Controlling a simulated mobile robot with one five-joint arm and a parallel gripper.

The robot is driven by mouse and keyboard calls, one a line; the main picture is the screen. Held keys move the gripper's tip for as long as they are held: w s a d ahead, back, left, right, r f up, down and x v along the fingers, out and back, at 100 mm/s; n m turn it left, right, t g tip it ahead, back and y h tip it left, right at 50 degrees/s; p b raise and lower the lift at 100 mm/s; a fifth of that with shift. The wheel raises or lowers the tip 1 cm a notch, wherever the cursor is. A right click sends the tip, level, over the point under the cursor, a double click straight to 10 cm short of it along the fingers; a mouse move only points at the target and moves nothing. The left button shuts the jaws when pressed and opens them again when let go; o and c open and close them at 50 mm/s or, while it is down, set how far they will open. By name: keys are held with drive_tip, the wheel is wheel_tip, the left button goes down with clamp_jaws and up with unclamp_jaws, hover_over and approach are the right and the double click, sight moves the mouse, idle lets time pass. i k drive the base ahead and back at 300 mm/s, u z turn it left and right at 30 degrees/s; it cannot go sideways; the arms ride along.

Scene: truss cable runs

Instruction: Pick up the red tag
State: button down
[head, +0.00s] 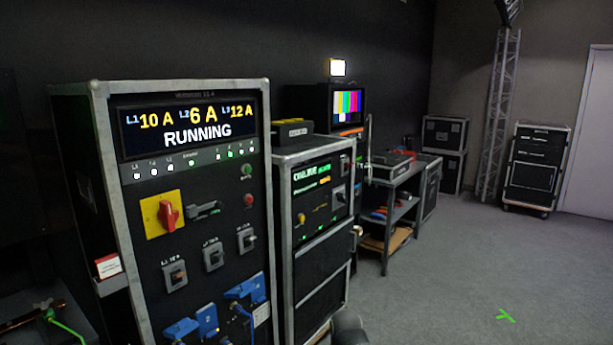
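A small red and white card-like item (108,266), which looks like the red tag, sits upright in a grey holder (113,285) at the left front edge of the tall power cabinet (140,262). Its lower part is hidden by the holder. Any writing on it is too small to read. My gripper is not visible in the head view, so its state does not show.
The cabinet front carries a lit "RUNNING" display (196,130), a red rotary switch on a yellow plate (152,214) and blue connectors (207,320). A second rack (320,250) stands to its right. Open grey floor (450,280) lies right, with a truss tower (496,120) behind.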

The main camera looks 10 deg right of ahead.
sight(109, 266)
drive_tip(key=u, duration=0.25)
drive_tip(key=i, duration=0.85)
drive_tip(key=u, duration=3.45)
drive_tip(key=i, duration=0.35)
drive_tip(key=z, duration=0.6)
